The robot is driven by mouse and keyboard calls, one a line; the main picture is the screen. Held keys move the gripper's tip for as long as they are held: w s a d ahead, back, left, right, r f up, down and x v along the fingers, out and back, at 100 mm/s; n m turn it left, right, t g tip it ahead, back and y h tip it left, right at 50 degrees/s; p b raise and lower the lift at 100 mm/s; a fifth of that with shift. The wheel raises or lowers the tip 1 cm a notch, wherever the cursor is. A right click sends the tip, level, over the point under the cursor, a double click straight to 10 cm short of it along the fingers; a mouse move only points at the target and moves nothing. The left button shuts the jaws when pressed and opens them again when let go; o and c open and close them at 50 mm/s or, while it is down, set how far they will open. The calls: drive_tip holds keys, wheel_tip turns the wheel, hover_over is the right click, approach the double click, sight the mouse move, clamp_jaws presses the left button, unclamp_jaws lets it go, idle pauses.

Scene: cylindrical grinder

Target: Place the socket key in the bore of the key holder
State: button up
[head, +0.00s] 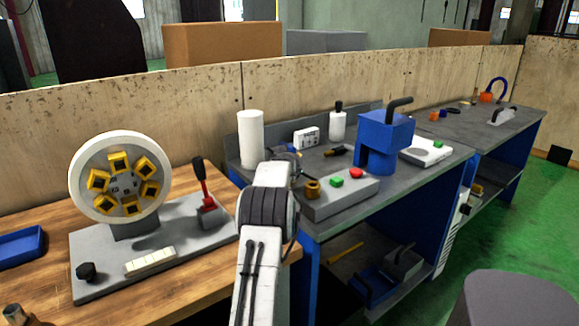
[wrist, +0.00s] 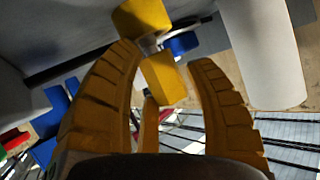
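My gripper's yellow ridged fingers stand apart in the wrist view (wrist: 165,110). A small yellow block (wrist: 162,82) shows between them, close to a second yellow block (wrist: 140,17); I cannot tell whether these are gripper parts or something held. In the head view my arm reaches toward the grey bench and its end hides the fingers. I cannot clearly identify the socket key. A brass-coloured collar (head: 313,188) stands on the grey button box and may be the key holder; a dark round piece (head: 12,314) at the lower left edge is also unclear.
A white cylinder (head: 250,140) stands beside my arm's end. The button box (head: 345,200) and a blue block with a black handle (head: 385,138) are to the right. A round chuck with yellow jaws (head: 121,178) and a red lever (head: 204,190) stand left.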

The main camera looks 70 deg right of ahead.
drive_tip(key=shift+o, duration=0.7)
drive_tip(key=shift+r, duration=0.2)
drive_tip(key=b+v, duration=0.1)
drive_tip(key=v, duration=1.1)
drive_tip(key=shift+b, duration=0.35)
drive_tip(key=shift+f, duration=0.1)
